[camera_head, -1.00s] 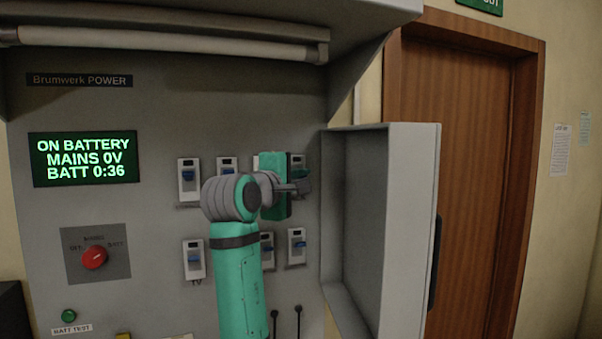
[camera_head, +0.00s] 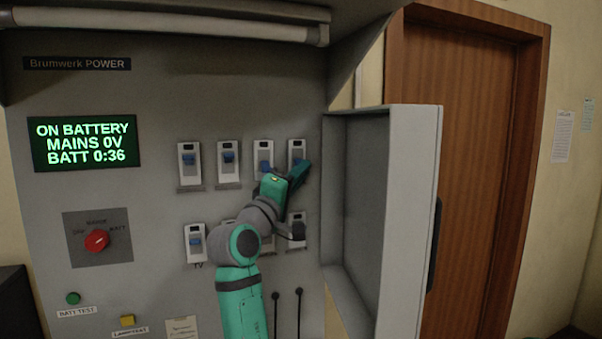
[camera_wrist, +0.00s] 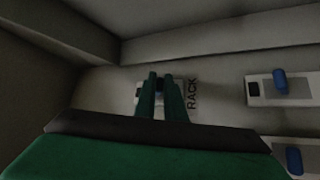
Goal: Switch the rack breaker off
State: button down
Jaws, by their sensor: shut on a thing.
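The rack breaker (camera_head: 297,147) is the rightmost white unit in the upper row of the panel. Its label "RACK" reads sideways in the wrist view (camera_wrist: 192,93). My gripper (camera_head: 301,170) reaches up to this breaker from the lower left.
The open cover (camera_head: 413,210) juts out just right of the breakers. A display (camera_head: 85,144) reads "ON BATTERY, MAINS 0V". A red rotary knob (camera_head: 97,240) is at the left.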

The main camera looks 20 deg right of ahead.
jog(key=c, duration=2.1)
grip_release()
jog(key=v, duration=1)
jog(key=shift+s+a+f, duration=0.2)
jog(key=shift+s+a, duration=0.05)
